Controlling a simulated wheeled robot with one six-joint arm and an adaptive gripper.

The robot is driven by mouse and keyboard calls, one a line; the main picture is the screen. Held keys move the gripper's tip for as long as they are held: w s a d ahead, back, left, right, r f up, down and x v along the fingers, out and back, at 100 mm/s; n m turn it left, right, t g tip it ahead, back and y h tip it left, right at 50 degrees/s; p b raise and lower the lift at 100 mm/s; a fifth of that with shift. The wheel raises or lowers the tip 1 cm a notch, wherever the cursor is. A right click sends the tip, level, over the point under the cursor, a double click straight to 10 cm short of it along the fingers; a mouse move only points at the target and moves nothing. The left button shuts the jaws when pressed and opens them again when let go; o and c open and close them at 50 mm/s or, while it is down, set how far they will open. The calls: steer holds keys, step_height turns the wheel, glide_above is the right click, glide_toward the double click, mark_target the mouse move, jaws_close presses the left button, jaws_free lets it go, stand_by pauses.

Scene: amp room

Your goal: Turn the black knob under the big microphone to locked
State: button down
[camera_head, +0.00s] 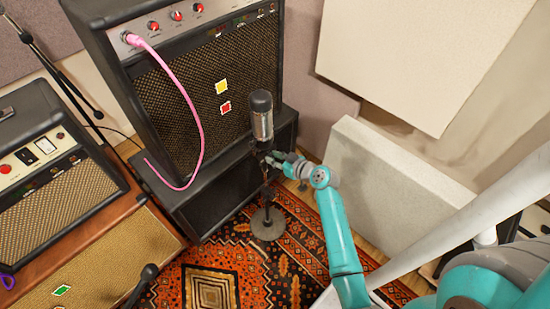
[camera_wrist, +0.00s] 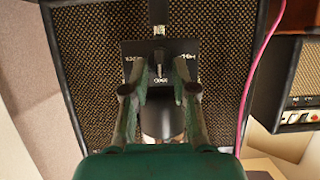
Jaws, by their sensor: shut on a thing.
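The big microphone (camera_head: 261,115), dark on top and silver below, stands upright on a black stand with a round base (camera_head: 268,223). A black plate (camera_wrist: 148,48) with white lettering lies beyond; the lettering is too small to read surely. The black knob (camera_wrist: 160,72), with a pale pointer mark, is in front of the plate, between my fingertips. My gripper (camera_head: 272,159) is just under the microphone, shut on the knob; it also shows in the wrist view (camera_wrist: 160,76). Finger contact is hard to see.
A large amplifier (camera_head: 190,120) with a pink cable (camera_head: 190,103) stands behind the microphone on a black cabinet (camera_head: 222,195). Another amplifier (camera_head: 67,190) is at left. A pale panel (camera_head: 385,180) leans at right. A patterned rug (camera_head: 215,265) covers the floor.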

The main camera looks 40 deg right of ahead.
steer(key=shift+d, duration=0.1)
steer(key=shift+d+f+m+t+y, duration=0.4)
steer(key=shift+m+y, duration=0.75)
steer(key=shift+m, duration=1.1)
steer(key=shift+d+f+m+t+y, duration=0.15)
steer(key=shift+m+t+y, duration=0.4)
steer(key=shift+m+y, duration=1.15)
steer(key=shift+d+f+m+t+y, duration=0.3)
steer(key=shift+m+t+y, duration=0.25)
steer(key=shift+m, duration=2.2)
steer(key=c, duration=0.9)
jaws_free()
steer(key=v, duration=1.2)
